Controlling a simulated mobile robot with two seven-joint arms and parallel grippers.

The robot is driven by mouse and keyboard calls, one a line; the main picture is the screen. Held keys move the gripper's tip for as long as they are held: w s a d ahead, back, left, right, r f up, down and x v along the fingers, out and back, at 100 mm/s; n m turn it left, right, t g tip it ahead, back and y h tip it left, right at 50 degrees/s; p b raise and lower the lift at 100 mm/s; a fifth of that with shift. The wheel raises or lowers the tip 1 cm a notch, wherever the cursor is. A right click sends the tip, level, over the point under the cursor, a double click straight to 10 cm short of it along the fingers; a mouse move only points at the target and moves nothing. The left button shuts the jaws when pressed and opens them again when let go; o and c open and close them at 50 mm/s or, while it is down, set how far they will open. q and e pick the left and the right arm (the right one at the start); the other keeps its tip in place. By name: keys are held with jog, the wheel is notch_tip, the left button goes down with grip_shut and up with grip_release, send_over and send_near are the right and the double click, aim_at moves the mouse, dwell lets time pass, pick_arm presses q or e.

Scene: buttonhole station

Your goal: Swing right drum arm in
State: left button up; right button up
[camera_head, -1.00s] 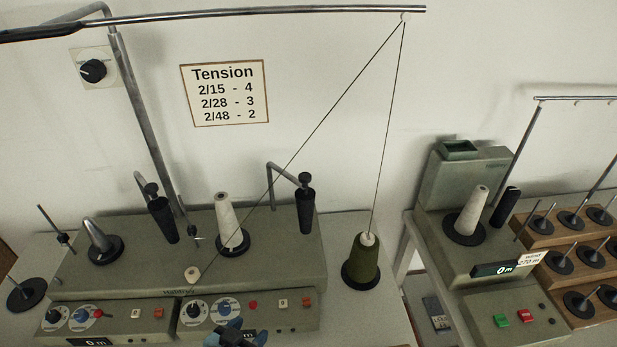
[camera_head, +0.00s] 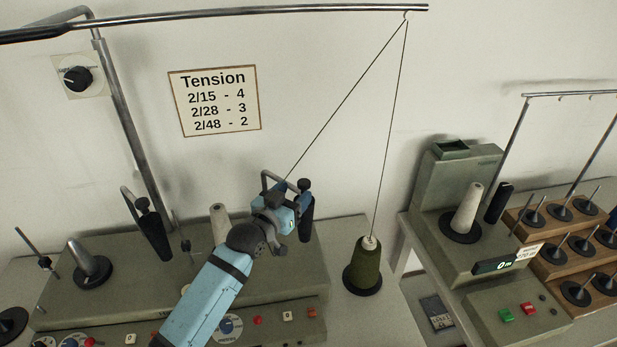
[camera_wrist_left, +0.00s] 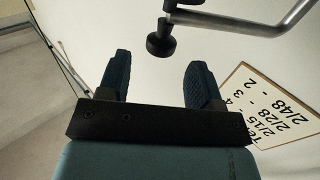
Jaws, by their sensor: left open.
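The right drum arm is a bent grey bar with a dark drum (camera_head: 307,222) and a black knob on top, at the right of the winding machine (camera_head: 130,280). My left gripper (camera_head: 292,192) is at this arm and covers part of it in the head view. In the left wrist view the black knob (camera_wrist_left: 159,40) and the grey bar (camera_wrist_left: 240,22) show just beyond the two dark blue fingers. My left gripper there (camera_wrist_left: 158,70) is open and empty, the knob lying ahead of the gap. Contact cannot be told. My right gripper is not seen.
The left drum arm (camera_head: 153,232) stands further left. A white cone (camera_head: 219,222) is partly hidden behind my left arm. A thread runs from the overhead rail (camera_head: 300,9) down towards my gripper; another goes to the green cone (camera_head: 367,268). A second winder (camera_head: 455,200) stands right.

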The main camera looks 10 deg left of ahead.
aim_at(307, 180)
pick_arm(q)
jog(key=x, duration=0.7)
jog(key=shift+f+p, duration=0.1)
jog(key=shift+p, duration=0.25)
grip_shut()
jog(key=shift+s+a, duration=0.1)
